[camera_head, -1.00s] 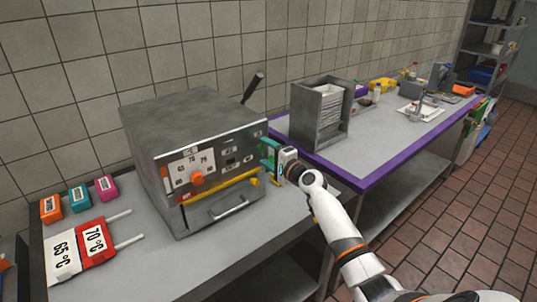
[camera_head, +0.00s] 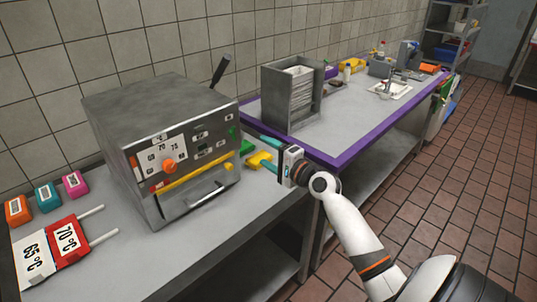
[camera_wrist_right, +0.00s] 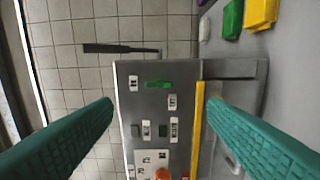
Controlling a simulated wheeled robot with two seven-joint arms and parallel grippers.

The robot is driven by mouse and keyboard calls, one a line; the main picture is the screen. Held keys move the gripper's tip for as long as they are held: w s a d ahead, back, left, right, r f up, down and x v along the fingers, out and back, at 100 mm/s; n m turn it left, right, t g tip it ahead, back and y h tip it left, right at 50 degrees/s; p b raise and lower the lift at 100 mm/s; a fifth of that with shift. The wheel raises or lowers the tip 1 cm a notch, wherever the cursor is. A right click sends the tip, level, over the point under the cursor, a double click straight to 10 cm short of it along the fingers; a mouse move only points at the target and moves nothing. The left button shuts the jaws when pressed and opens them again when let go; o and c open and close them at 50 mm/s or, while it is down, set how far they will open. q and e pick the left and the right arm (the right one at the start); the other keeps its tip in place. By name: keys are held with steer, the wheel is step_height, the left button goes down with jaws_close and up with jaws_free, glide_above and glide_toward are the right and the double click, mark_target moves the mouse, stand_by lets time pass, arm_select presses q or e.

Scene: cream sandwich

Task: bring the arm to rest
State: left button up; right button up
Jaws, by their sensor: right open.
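My right gripper (camera_head: 264,155) is open and empty, to the right of the grey oven-like machine (camera_head: 150,115) and apart from its front panel. In the right wrist view its two teal fingers (camera_wrist_right: 160,110) are spread wide with the machine's panel beyond them. The panel has an orange knob (camera_head: 169,166), a green switch (camera_wrist_right: 158,84) and a yellow bar (camera_head: 195,176) above a handle. My left gripper is not in view.
A yellow block (camera_head: 258,160) and a green block (camera_wrist_right: 232,18) lie beside the machine. Red and white temperature paddles (camera_head: 66,240) lie at the left. A purple-edged table (camera_head: 345,115) with a metal rack (camera_head: 291,95) stands behind. Open tiled floor (camera_head: 430,190) is at the right.

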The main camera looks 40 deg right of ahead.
stand_by(0.4)
steer(key=s+a+f+n+g+y, duration=0.1)
steer(key=s+a+f+n+g, duration=0.35)
steer(key=a+f, duration=0.3)
steer(key=s+a+f+n+g+y, duration=0.25)
steer(key=s+a+f+n, duration=0.35)
steer(key=a, duration=0.3)
steer(key=s+a+f+n+g+h, duration=0.2)
steer(key=s+a+f+n+g, duration=0.15)
steer(key=s, duration=0.65)
steer(key=s+a+f+n+g+h, duration=0.2)
steer(key=s+a+n+g, duration=0.25)
steer(key=s, duration=0.55)
step_height(320, 180, down, 25)
steer(key=s+n, duration=0.1)
steer(key=s+d+f+g, duration=0.1)
steer(key=s+d+f, duration=0.1)
steer(key=s+f, duration=0.6)
steer(key=s+d+f+g, duration=0.1)
steer(key=s+f, duration=0.8)
steer(key=shift+d+h, duration=0.35)
